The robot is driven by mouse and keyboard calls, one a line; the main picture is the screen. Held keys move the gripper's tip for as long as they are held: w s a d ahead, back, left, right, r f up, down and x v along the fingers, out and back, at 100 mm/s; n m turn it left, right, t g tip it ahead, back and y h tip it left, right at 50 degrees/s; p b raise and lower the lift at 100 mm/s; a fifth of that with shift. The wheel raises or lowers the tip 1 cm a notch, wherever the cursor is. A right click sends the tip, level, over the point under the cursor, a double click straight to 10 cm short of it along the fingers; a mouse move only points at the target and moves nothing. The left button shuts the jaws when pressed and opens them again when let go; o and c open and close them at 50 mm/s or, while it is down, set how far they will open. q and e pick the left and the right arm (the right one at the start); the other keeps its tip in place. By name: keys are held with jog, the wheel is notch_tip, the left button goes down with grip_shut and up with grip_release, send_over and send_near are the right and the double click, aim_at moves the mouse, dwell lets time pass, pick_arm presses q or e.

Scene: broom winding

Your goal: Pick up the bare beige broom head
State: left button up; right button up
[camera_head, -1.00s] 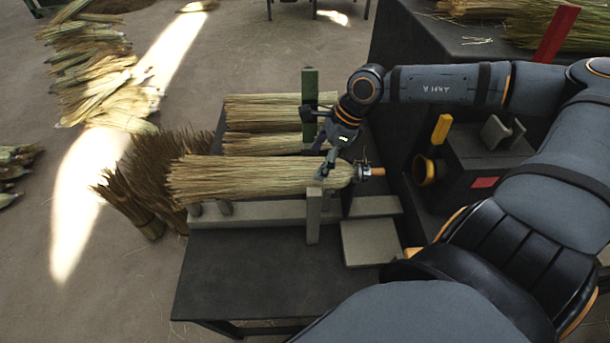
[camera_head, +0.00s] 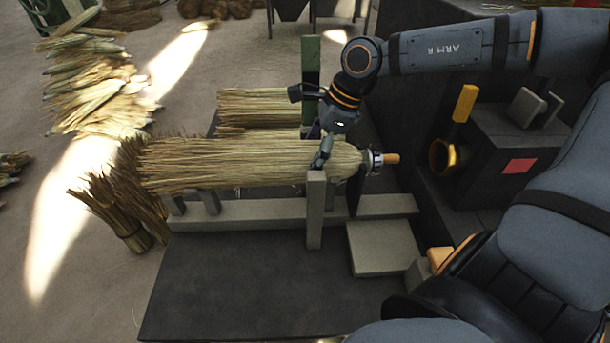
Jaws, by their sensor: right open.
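The bare beige broom head (camera_head: 240,163) lies level across the grey rack, its bristles pointing left. Its narrow end at the right has a dark metal collar and an orange-brown tip (camera_head: 390,158). My right gripper (camera_head: 322,152) is over the broom head near the collar end, fingers pointing down. It is open, with one finger on the near side of the straw; the far finger is hidden. I cannot tell whether the fingers touch the straw. My left gripper is not in view.
A grey post (camera_head: 315,210) stands right in front of the broom head. A green post (camera_head: 311,80) rises behind it. Another straw bundle (camera_head: 262,107) lies further back. A dark machine with a yellow lever (camera_head: 465,103) stands at right. The dark tabletop (camera_head: 250,285) in front is clear.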

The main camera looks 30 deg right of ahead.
jog(key=p+x, duration=0.1)
jog(key=x, duration=0.2)
jog(key=shift+r, duration=0.1)
jog(key=shift+w+a+f, duration=0.15)
jog(key=shift+w+f, duration=0.05)
jog(key=shift+f, duration=0.15)
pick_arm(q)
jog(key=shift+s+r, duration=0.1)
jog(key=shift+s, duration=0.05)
